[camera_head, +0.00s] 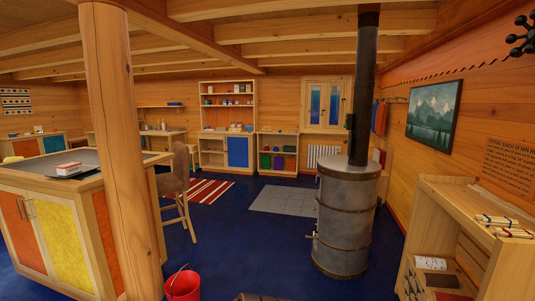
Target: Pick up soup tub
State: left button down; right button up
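I cannot make out a soup tub for certain in the head view. Small items stand on the shelves of the tall bookcase (227,83) at the back, too small to tell apart. A small white and red box (69,169) lies on the dark top of the island counter (85,182) at the left. Neither of my grippers shows in the head view.
A wooden post (118,150) stands before the counter, with a red bucket (183,286) near its foot. A grey metal stove (346,220) stands right of centre. A wooden shelf unit (455,205) is at the right. Blue floor (250,250) lies open between bucket and stove.

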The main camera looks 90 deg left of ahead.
aim_at(68, 169)
jog(key=u, duration=4.35)
